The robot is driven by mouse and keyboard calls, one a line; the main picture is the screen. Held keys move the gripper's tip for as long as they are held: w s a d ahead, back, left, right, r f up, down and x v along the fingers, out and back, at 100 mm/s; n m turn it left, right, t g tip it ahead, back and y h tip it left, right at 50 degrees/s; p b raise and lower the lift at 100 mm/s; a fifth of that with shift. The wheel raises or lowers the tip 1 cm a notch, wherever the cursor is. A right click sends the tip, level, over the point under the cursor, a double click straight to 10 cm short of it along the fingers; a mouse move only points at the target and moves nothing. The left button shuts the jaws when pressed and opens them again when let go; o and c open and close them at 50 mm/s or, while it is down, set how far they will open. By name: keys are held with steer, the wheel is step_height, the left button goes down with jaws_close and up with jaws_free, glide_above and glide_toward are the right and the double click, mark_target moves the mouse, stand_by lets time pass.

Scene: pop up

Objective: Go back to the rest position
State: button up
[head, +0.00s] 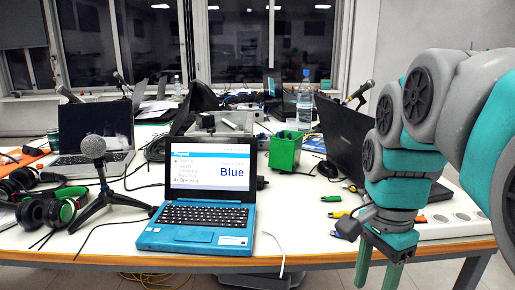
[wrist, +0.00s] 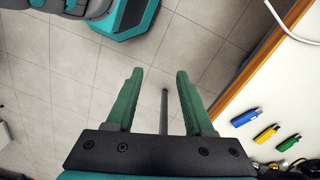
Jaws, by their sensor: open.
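My gripper (head: 378,271) hangs at the front right, fingers pointing down, just off the table's front edge. In the wrist view its two green fingers (wrist: 160,76) stand apart with nothing held between them, over the tiled floor. A blue stick (wrist: 245,117), a yellow stick (wrist: 266,133) and a green stick (wrist: 289,143) lie on the table to the right of the fingers. The head view also shows the green stick (head: 331,198) and the yellow stick (head: 339,214) left of my arm.
A blue laptop (head: 205,215) showing "Blue" stands open at the table front. A green box (head: 285,151) is behind it. A microphone (head: 93,150), headphones (head: 48,211) and another laptop (head: 95,135) are left. A black laptop (head: 347,138) and bottle (head: 305,100) stand near my arm.

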steer(key=s+a+f+n+g, duration=0.1)
steer(key=s+a+f+n, duration=0.2)
steer(key=s+f+n, duration=0.9)
step_height(320, 180, down, 4)
steer(key=shift+s+r+n, duration=0.2)
steer(key=shift+r+n, duration=0.05)
steer(key=shift+n, duration=0.45)
steer(key=shift+a, duration=0.1)
